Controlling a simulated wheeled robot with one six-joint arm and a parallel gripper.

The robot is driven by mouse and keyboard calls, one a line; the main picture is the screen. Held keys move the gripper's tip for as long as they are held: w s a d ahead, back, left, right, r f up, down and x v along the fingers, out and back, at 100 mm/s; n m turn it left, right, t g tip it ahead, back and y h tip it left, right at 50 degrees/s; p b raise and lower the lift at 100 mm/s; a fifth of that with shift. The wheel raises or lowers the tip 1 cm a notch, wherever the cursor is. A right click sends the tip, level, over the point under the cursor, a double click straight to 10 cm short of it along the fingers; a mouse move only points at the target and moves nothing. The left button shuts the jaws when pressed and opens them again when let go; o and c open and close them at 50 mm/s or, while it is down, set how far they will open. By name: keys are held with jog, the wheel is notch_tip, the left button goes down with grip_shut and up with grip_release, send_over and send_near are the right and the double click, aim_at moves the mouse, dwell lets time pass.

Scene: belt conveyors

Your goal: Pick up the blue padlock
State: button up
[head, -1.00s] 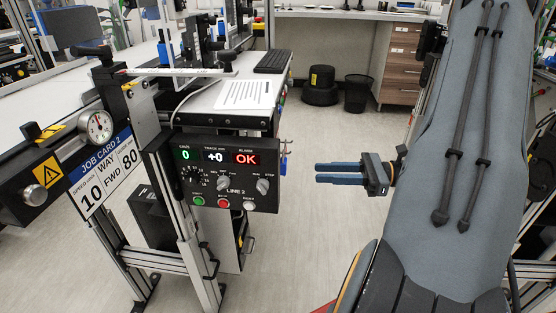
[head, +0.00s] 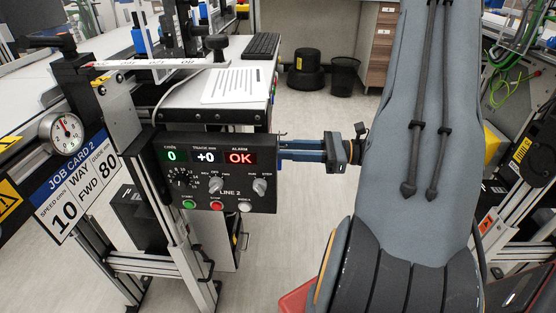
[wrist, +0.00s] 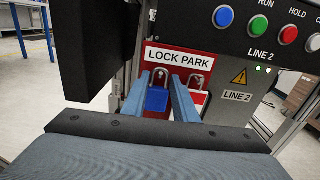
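The blue padlock (wrist: 157,99) hangs by its shackle on the red and white LOCK PARK board (wrist: 180,58) in the wrist view. My gripper (wrist: 160,82) is open, with one blue finger on each side of the padlock. A narrow gap seems to show beside it; I cannot tell whether the fingers touch it. In the head view my gripper (head: 282,150) points left, its fingertips at the right side of the control box. The padlock is hidden there. A red padlock (wrist: 197,99) hangs just right of the right finger.
The LINE 2 control box (head: 215,172) stands right beside my fingertips, and its buttons show at the upper right of the wrist view. A conveyor side with a dial gauge (head: 66,132) is at the left. Open floor lies below and behind my gripper.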

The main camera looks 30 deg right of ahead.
jog(key=shift+w+a, duration=0.2)
jog(key=shift+a, duration=0.2)
jog(key=shift+c, duration=0.2)
grip_shut()
jog(key=shift+d+r, duration=0.15)
jog(key=shift+r, duration=0.7)
jog(key=v, duration=1.7)
jog(key=shift+s+d+p, duration=0.3)
jog(key=shift+s+p, duration=0.05)
